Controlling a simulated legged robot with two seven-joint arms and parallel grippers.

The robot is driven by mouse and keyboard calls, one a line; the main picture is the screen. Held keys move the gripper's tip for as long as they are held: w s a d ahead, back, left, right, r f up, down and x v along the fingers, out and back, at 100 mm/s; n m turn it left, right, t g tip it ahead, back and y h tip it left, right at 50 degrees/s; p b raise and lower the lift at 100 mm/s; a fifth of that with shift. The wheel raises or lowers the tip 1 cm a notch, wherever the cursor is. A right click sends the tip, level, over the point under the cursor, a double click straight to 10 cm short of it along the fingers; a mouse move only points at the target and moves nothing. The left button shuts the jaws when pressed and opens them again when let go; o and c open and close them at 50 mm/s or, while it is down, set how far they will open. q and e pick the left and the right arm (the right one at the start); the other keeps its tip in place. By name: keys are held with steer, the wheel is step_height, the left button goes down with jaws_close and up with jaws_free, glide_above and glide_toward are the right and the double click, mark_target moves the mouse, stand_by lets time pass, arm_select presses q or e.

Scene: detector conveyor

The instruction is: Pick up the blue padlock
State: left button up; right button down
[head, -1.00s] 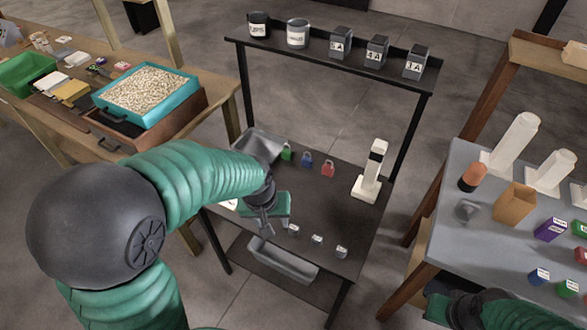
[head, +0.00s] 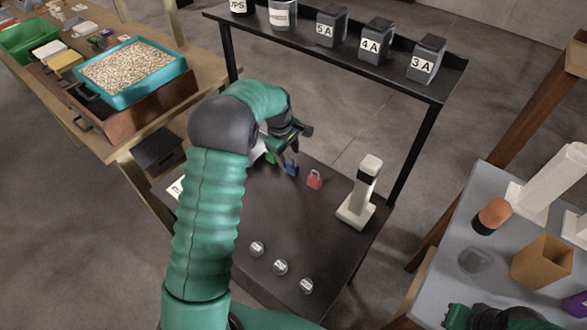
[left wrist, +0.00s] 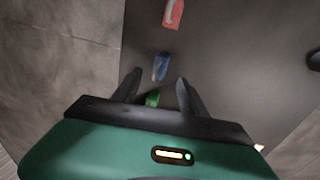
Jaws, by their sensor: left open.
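The blue padlock (head: 292,168) stands on the dark table between a green padlock (head: 270,158) and a red padlock (head: 315,180). My left gripper (head: 286,148) is open and empty, above and close to the blue padlock. In the left wrist view the blue padlock (left wrist: 160,67) lies just beyond the gap between the open fingers (left wrist: 158,88). The green padlock (left wrist: 152,99) shows between the fingers, and the red padlock (left wrist: 173,14) is farther out. In the head view, my left gripper partly hides the green padlock. My right gripper (head: 490,316) is partly in view at the lower right.
A white stand (head: 359,200) is on the table's right side. Several small round pieces (head: 281,267) lie near its front. A shelf (head: 400,80) with labelled containers stands behind. A grey side table (head: 450,235) is at right. The middle of the dark table is clear.

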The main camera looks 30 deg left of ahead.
mark_target(290, 164)
arm_select(q)
steer(key=f, duration=0.3)
steer(key=w+f, duration=0.1)
steer(key=f, duration=0.1)
steer(key=shift+a+f, duration=0.25)
steer(key=shift+f, duration=0.1)
steer(key=shift+w+d+f, duration=0.1)
steer(key=shift+d+f, duration=0.05)
steer(key=shift+f, duration=0.15)
steer(key=shift+d+r, duration=0.1)
steer(key=shift+c, duration=0.5)
jaws_close()
